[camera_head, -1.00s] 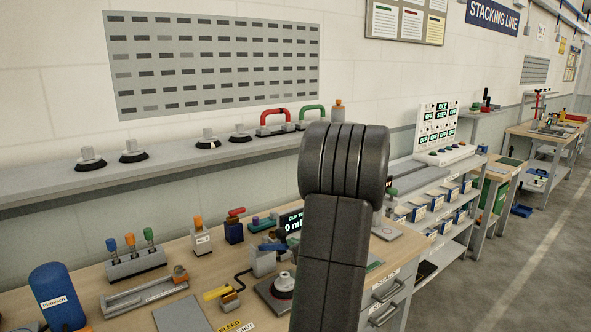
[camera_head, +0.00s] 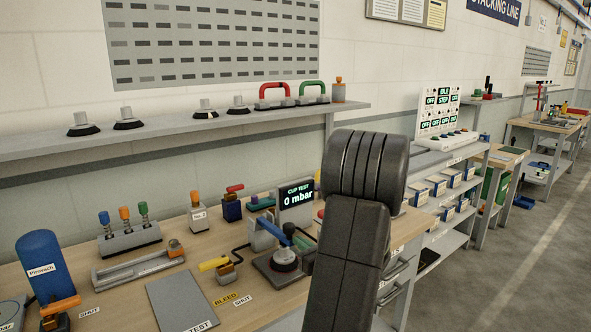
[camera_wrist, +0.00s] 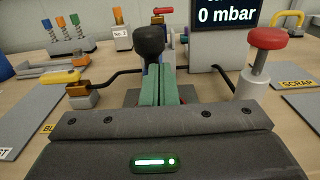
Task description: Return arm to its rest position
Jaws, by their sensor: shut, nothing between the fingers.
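My gripper (camera_wrist: 167,72) shows in the wrist view as two green-faced fingers pressed together, shut and empty, pointing at the bench. A dark round knob (camera_wrist: 150,41) stands just beyond the fingertips; I cannot tell whether they touch.
A red mushroom button (camera_wrist: 266,40) stands close on the right in the wrist view. A yellow-handled valve (camera_head: 219,266), a blue cylinder (camera_head: 45,264) and a rack of colored plungers (camera_head: 130,239) stand on the bench (camera_head: 115,296). A wall shelf (camera_head: 160,131) runs above. Open floor lies right.

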